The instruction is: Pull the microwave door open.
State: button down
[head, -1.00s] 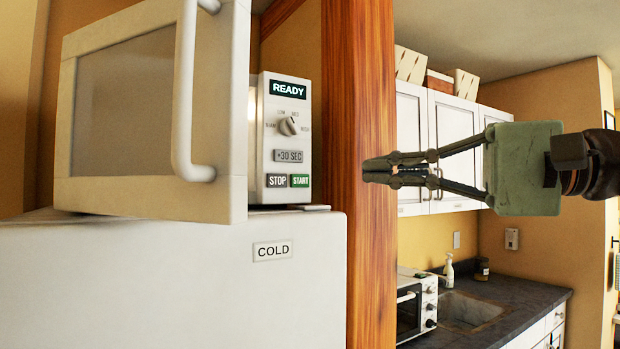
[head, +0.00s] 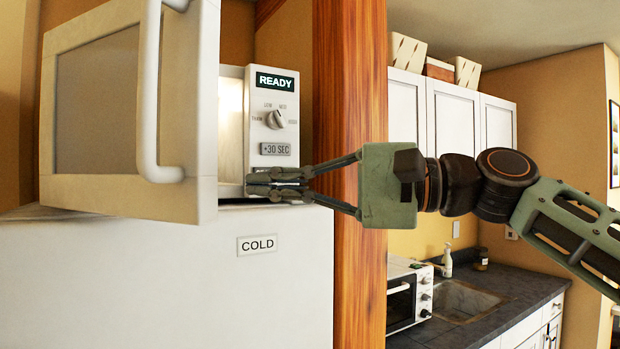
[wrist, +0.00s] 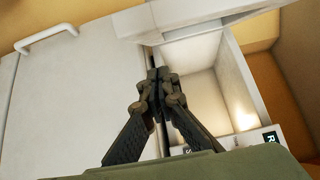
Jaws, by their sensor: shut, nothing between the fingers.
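The microwave (head: 262,105) stands on top of a white fridge, its panel reading READY. Its door (head: 95,115) is swung part way open toward me, with a white bar handle (head: 148,95) on its outer face. A lit gap shows between door and body. My gripper (head: 250,184) is shut and empty, its fingertips in front of the lower control panel, close to the door's free edge. It hides the STOP and START buttons.
The fridge (head: 170,285), labelled COLD, fills the lower left. A wooden post (head: 350,80) stands right of the microwave, behind my gripper. Farther back are a counter with a sink (head: 465,300), a toaster oven (head: 402,300) and wall cabinets (head: 450,115).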

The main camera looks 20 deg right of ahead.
jog(key=s+a, duration=0.2)
jog(key=a, duration=0.1)
jog(key=shift+s+a+p, duration=0.25)
jog(key=shift+s+p, duration=0.05)
jog(key=shift+s, duration=0.1)
